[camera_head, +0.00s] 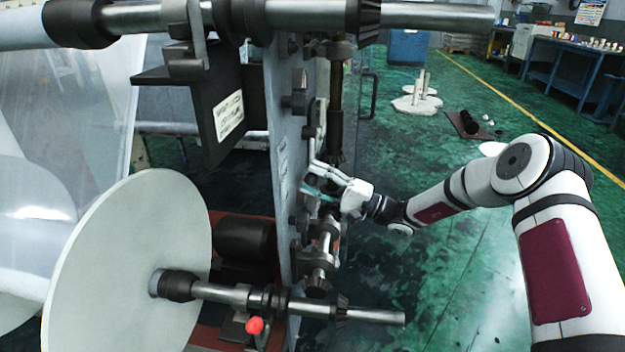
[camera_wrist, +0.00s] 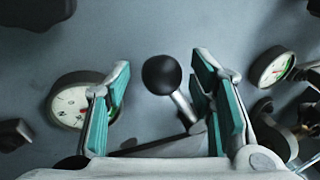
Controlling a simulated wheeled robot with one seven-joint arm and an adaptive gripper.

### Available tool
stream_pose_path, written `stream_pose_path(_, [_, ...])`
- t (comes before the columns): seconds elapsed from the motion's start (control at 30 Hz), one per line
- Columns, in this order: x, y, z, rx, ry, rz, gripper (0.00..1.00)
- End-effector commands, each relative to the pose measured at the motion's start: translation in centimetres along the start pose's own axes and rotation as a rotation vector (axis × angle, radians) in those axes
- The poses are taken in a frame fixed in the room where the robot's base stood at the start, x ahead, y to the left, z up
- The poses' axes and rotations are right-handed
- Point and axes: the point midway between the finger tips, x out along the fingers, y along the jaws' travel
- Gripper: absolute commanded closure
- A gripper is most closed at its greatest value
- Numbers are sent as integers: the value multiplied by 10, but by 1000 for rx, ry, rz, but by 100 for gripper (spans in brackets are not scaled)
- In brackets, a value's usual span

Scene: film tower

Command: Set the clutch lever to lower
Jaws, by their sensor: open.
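The clutch lever shows in the wrist view as a black ball knob (camera_wrist: 162,75) on a short metal rod (camera_wrist: 183,105). It stands out from the grey machine panel (camera_wrist: 150,30). My gripper (camera_wrist: 163,88) is open, with its teal-padded fingers on either side of the knob; the right finger is closer to the rod. I cannot tell whether either finger touches it. In the head view my gripper (camera_head: 322,182) is at the side of the machine's upright plate (camera_head: 283,160), and the lever cannot be made out there.
Round gauges sit on the panel left (camera_wrist: 75,100) and right (camera_wrist: 270,68) of the fingers. A large white disc (camera_head: 130,265) and a steel shaft (camera_head: 350,312) with a red knob (camera_head: 254,325) stand at the machine's front. Green floor (camera_head: 440,270) is open to the right.

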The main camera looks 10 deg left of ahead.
Motion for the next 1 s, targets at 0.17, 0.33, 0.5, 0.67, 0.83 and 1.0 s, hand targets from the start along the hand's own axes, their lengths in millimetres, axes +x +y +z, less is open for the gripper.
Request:
stream_pose_path(0.17, [-33,0,-1,1,5,1,51])
stream_pose_path(0.33, [-68,0,-1,1,6,1,51])
stream_pose_path(0.5, [-96,1,-1,1,6,2,51])
stream_pose_path(0.67, [-110,1,-1,1,4,1,51])
stream_pose_path(0.83, [-113,1,-1,1,3,1,51])
stream_pose_path(1.0, [-113,1,-1,1,4,2,51])
